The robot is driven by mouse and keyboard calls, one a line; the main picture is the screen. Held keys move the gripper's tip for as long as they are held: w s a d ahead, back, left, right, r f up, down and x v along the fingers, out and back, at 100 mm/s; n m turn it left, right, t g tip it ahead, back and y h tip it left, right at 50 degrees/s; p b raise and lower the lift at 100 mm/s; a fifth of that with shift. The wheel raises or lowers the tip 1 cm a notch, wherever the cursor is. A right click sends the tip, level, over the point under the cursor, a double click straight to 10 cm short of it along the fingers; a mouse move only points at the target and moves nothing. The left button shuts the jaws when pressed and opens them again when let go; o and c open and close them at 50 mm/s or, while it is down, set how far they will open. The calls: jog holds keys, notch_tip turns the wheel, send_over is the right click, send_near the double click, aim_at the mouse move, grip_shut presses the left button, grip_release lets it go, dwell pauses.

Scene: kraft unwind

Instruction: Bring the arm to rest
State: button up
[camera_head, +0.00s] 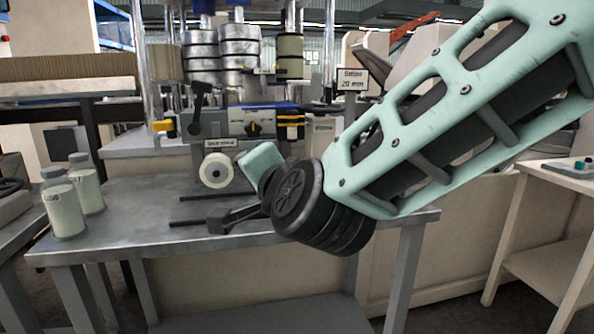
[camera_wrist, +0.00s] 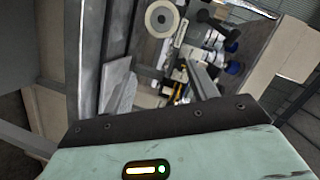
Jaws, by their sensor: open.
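My arm reaches in from the upper right in the head view, over the grey metal table (camera_head: 130,215). My gripper (camera_head: 175,211) points left, its two dark fingers apart, one above the other, with nothing between them. It is above the table's middle, in front of a white roll (camera_head: 217,170) on the machine. In the wrist view the fingers (camera_wrist: 162,90) show as grey bars on the left and right, and the white roll (camera_wrist: 162,18) appears beyond them.
A pale side table (camera_head: 555,180) stands at right.

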jog(key=s+d+f+n+g+h, duration=0.1)
jog(key=s+d+f+n+g, duration=0.3)
jog(key=s+f+n+g, duration=0.15)
jog(key=s+d+f+n+g, duration=0.4)
jog(key=s+f, duration=0.2)
jog(key=s, duration=0.1)
jog(key=s+d+f+n+g+h, duration=0.2)
jog(key=s+d+f+n+h, duration=0.1)
jog(key=s+d, duration=0.4)
jog(key=s+d+f+n+g+h, duration=0.25)
jog(key=s+d, duration=0.25)
jog(key=d, duration=0.3)
notch_tip(320, 180, up, 20)
jog(key=p, duration=2)
jog(key=shift+a+m, duration=0.2)
jog(key=shift+m, duration=0.1)
